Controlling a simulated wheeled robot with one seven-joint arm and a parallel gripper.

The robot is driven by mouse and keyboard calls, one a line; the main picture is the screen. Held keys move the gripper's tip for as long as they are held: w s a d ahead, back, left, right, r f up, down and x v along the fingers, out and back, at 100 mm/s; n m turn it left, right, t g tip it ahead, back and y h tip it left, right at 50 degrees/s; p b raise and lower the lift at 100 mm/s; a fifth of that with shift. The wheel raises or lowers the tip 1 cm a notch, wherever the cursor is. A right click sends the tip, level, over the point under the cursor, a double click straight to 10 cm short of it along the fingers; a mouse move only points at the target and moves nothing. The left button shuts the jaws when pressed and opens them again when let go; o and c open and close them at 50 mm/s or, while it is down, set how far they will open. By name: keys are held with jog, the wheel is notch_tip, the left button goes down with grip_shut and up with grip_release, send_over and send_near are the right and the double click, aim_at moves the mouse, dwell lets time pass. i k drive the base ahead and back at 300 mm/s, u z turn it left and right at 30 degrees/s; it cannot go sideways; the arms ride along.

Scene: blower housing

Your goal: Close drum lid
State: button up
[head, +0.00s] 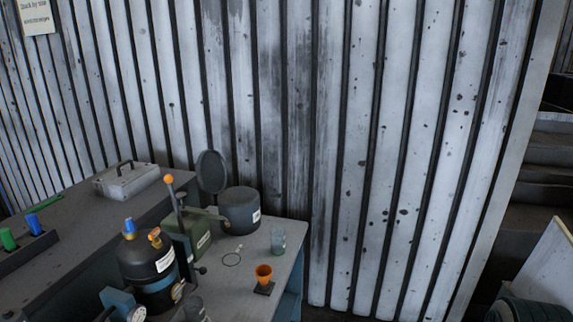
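A dark grey drum (238,215) with a small white label stands toward the back of the grey bench, close to the corrugated wall. A round dark lid (211,172) stands upright at the drum's left side, tilted away from the top. It looks like the drum's lid in an open position; the hinge is too small to make out. My gripper is not in view.
A lever with an orange knob (169,179) rises by a green box (191,232) left of the drum. The floor to the right looks dark.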

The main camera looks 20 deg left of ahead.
aim_at(211, 167)
jog(key=i, duration=2.85)
jog(key=u, duration=2.8)
